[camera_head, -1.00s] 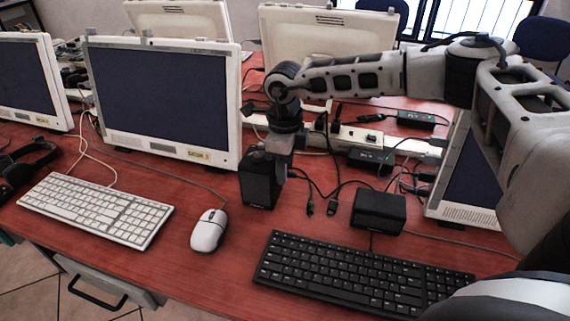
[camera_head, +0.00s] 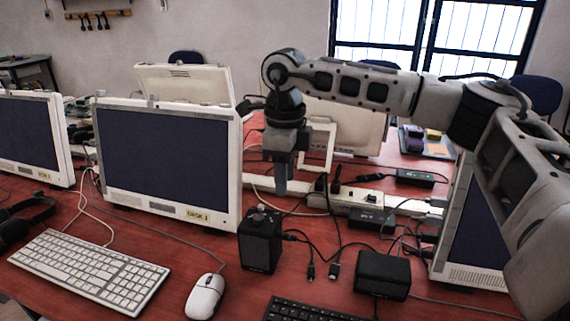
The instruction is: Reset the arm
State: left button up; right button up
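My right arm comes in from the right, and its gripper (camera_head: 281,190) points down above the table. It appears just behind and above a small black box (camera_head: 260,243), like a speaker, with a gap between them. The fingers show as one narrow grey shape, so I cannot tell whether they are open or shut. I see nothing hanging from them. Loose black cables with plugs (camera_head: 334,270) lie on the red table between that box and a second black box (camera_head: 382,274). My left gripper is not in view.
A white power strip (camera_head: 350,203) with black adapters runs behind the cables. A monitor (camera_head: 168,160) stands to the left, and another (camera_head: 470,235) is partly behind my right arm. A white keyboard (camera_head: 88,270), mouse (camera_head: 205,296) and black keyboard (camera_head: 305,312) lie in front.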

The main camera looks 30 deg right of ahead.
aim_at(285, 233)
notch_tip(285, 233, up, 2)
jog(key=shift+r, duration=0.2)
notch_tip(285, 233, down, 16)
jog(key=shift+f+p, duration=0.1)
jog(key=shift+p, duration=0.2)
jog(key=shift+r, duration=1.3)
